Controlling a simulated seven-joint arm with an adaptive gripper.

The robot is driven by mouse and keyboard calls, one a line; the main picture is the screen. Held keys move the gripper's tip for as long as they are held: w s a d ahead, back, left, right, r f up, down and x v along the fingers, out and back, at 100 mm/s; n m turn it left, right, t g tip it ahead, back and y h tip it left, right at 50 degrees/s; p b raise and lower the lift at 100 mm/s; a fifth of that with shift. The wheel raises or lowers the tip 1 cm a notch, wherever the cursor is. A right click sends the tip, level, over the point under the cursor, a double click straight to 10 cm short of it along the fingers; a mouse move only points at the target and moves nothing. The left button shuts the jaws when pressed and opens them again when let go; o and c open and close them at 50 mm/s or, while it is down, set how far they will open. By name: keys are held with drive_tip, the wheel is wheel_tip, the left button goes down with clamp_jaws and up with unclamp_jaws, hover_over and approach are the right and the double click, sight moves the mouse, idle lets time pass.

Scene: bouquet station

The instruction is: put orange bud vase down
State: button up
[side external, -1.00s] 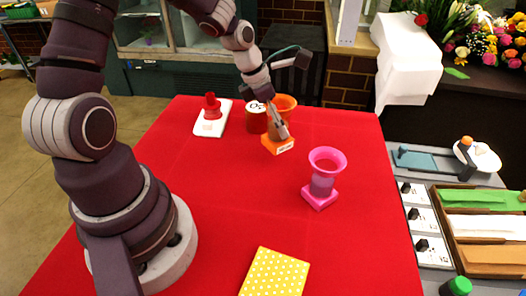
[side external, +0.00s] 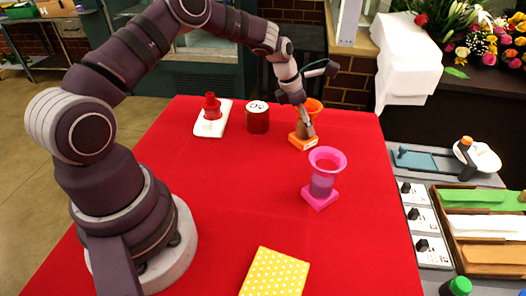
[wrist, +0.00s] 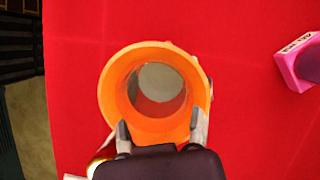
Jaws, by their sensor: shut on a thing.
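The orange bud vase (side external: 314,106) is upright near the back right of the red table, with a flared rim and a square orange base (side external: 302,141). My gripper (side external: 307,128) is shut on it from the side, and the fingers hide part of its middle. In the wrist view the orange rim (wrist: 108,92) is seen from above, with my gripper's fingertips (wrist: 160,135) on either side of its near edge. The base looks at or very close to the cloth; I cannot tell whether it touches.
A dark red can (side external: 257,119) stands left of the vase. A white tray with a red object (side external: 211,106) is farther left. A pink vase (side external: 323,177) stands nearer, and a yellow dotted napkin (side external: 274,273) lies in front. Red cloth (side external: 225,200) is clear mid-table.

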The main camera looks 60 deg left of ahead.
drive_tip(key=shift+f, duration=0.1)
drive_tip(key=o, duration=1.3)
drive_tip(key=shift+c, duration=0.2)
drive_tip(key=s+a+r+m, duration=0.1)
drive_tip(key=s+r, duration=0.4)
drive_tip(key=r, duration=0.7)
drive_tip(key=s+d+r+m+y, duration=0.1)
drive_tip(key=s+d+r+m, duration=0.1)
drive_tip(key=s+m, duration=0.7)
drive_tip(key=s+d+r+m+t, duration=0.1)
drive_tip(key=s+d+r+m, duration=0.2)
drive_tip(key=s+m, duration=0.6)
drive_tip(key=shift+d+r+m+y, duration=0.15)
drive_tip(key=shift+d+m+y, duration=0.4)
drive_tip(key=shift+m, duration=5.65)
drive_tip(key=shift+w+d, duration=0.1)
